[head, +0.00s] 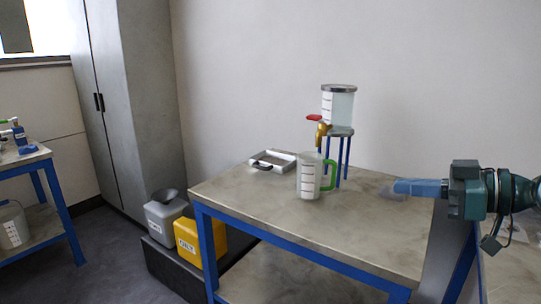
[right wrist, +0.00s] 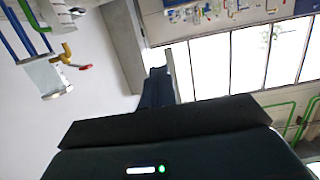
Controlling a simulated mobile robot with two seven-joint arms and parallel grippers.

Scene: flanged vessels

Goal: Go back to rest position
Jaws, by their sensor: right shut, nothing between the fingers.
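My right gripper (head: 396,188) comes in from the right in the head view, with its blue fingers pointing left above the right part of the table (head: 330,232). It is shut and empty, apart from the vessels. In the right wrist view its dark fingers (right wrist: 156,88) show too. A clear flanged vessel (head: 340,106) with a brass tap (head: 321,133) and red handle stands on a blue-legged stand. A measuring jug (head: 309,176) with a green handle stands upright below the tap. My left gripper is not in view.
A white tray-like frame (head: 272,162) with a black handle lies at the table's back left. A grey canister (head: 165,218) and a yellow canister (head: 188,238) stand left of the table. Another blue-framed table (head: 25,158) is at the far left. The table's front is clear.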

